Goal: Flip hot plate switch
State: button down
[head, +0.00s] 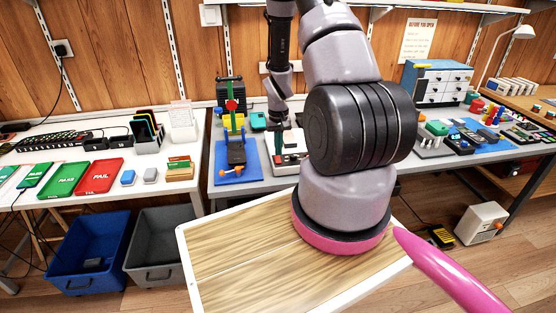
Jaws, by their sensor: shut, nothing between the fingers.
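A white bench device with a dark top (291,142), which looks like the hot plate, stands on the middle table, partly covered by my arm. Its switch is too small to make out. My gripper (278,119) points down from the dark wrist, just above or behind the back of this device. It looks shut and empty, but the fingertips are small, and I cannot tell whether they touch anything.
A blue-based stand with a yellow clamp and red knob (233,125) is close on the left. A small teal box (258,121) sits next to my gripper. Crowded trays and parts fill the right table.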

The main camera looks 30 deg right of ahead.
jog(key=shift+r, duration=2.15)
notch_tip(320, 180, up, 11)
jog(key=t, duration=0.1)
send_over(278, 161)
jog(key=w+a, duration=0.1)
jog(key=a, duration=0.1)
jog(key=s+a+r+t, duration=0.1)
jog(key=s+a+r, duration=0.1)
jog(key=r, duration=0.6)
jog(key=s+a+r+t, duration=0.1)
jog(key=s+a+r, duration=0.1)
jog(key=r, duration=0.5)
jog(key=s+a+r+t+y, duration=0.1)
jog(key=s+a+r+t, duration=0.1)
jog(key=s+r, duration=0.6)
jog(key=s+a+r+m+t+y, duration=0.1)
jog(key=s+a+r+t, duration=0.1)
jog(key=s+a+r, duration=0.3)
jog(key=s+r, duration=0.3)
jog(key=shift+s+a+r, duration=0.15)
jog(key=shift+s, duration=0.25)
